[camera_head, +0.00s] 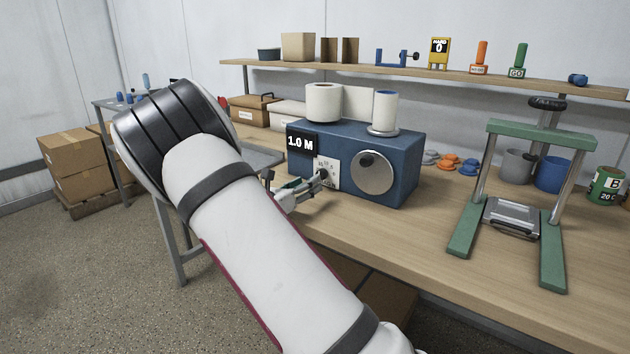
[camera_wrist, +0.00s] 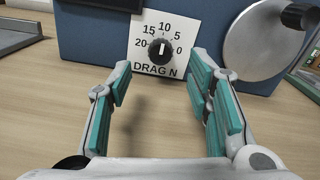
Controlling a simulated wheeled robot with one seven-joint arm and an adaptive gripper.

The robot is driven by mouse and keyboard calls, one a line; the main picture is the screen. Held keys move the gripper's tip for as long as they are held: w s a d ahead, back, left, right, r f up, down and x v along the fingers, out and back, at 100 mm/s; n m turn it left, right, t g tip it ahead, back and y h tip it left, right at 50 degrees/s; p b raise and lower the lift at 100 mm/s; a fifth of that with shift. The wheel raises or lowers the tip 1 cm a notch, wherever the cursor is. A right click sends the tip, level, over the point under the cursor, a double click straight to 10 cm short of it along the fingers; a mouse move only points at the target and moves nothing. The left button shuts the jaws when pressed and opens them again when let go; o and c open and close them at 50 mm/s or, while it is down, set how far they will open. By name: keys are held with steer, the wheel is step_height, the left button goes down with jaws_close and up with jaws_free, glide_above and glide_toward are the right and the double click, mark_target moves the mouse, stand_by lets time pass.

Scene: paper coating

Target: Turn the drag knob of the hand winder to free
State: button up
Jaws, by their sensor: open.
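The hand winder (camera_head: 405,150) is a blue box on the wooden bench. Its black drag knob (camera_wrist: 160,50) sits on a white dial plate (camera_wrist: 140,50) marked 0, 5, 10, 15, 20 and "DRAG N". A pale mark on the knob seems to point roughly up, near 10, but it is small. My gripper (camera_wrist: 161,66) is open and empty, with teal-padded fingers on either side of the knob's line in the wrist view, short of the knob and apart from it. In the head view my gripper (camera_head: 325,178) is just before the dial plate, partly covering it.
A silver crank disc (camera_head: 372,173) is right of the dial. A "1.0 M" sign (camera_head: 300,143) is on the box's left. White rolls (camera_head: 323,102) stand on top. A green press frame (camera_head: 543,135) stands further right. Bare bench (camera_head: 400,230) lies in front.

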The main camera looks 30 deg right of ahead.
mark_target(323, 174)
steer(key=shift+b+x, duration=0.35)
steer(key=shift+x, duration=2.35)
jaws_close()
